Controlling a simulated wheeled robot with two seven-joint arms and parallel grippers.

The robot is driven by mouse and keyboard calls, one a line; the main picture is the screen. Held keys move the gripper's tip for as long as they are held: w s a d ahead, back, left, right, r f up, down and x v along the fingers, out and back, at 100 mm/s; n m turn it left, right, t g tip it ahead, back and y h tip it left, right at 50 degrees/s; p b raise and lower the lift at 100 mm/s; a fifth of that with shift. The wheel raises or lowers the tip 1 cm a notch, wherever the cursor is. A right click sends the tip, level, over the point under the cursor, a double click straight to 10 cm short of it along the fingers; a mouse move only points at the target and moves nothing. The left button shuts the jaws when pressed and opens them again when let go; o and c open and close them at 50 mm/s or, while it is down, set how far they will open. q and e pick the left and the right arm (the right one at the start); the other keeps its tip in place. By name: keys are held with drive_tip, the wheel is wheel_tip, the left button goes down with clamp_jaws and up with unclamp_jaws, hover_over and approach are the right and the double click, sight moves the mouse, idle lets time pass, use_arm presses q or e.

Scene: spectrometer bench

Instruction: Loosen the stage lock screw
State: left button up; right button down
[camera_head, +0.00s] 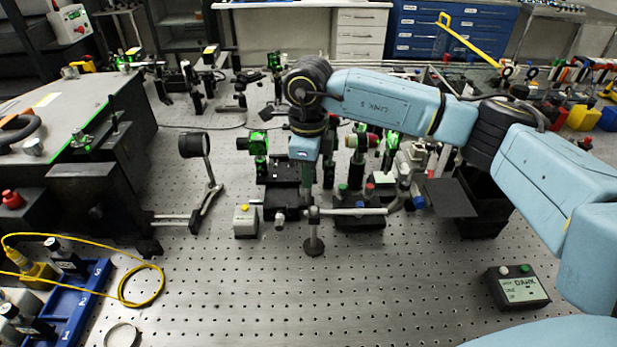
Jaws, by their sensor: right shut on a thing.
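My right arm comes in from the right, and its wrist points down over a black stage (284,196) in the middle of the bench. My right gripper (304,186) is at the right side of this stage, small and dark against it. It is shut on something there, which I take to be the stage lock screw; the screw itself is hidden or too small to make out. A small silver knob (279,222) shows at the front of the stage. My left gripper is not in view.
A small box with a yellow button (245,221) stands left of the stage. A round black-framed optic (193,145) stands farther left. A post (313,240) with a horizontal rod is just in front. A display box (517,287) sits at right. The front middle of the perforated bench is clear.

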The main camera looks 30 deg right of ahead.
drive_tip(key=n+b, duration=0.1)
drive_tip(key=n, duration=0.2)
drive_tip(key=shift+n+b, duration=0.4)
drive_tip(key=n+b, duration=0.1)
drive_tip(key=n, duration=0.2)
drive_tip(key=shift+n+b, duration=0.3)
drive_tip(key=shift+n, duration=0.5)
drive_tip(key=shift+w+n+b, duration=0.1)
drive_tip(key=shift+n+b, duration=0.55)
drive_tip(key=shift+n, duration=0.55)
use_arm(q)
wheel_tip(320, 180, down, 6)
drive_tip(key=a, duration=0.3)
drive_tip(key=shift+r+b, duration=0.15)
drive_tip(key=shift+b, duration=0.2)
use_arm(e)
drive_tip(key=shift+r+n, duration=0.1)
drive_tip(key=shift+n, duration=1.1)
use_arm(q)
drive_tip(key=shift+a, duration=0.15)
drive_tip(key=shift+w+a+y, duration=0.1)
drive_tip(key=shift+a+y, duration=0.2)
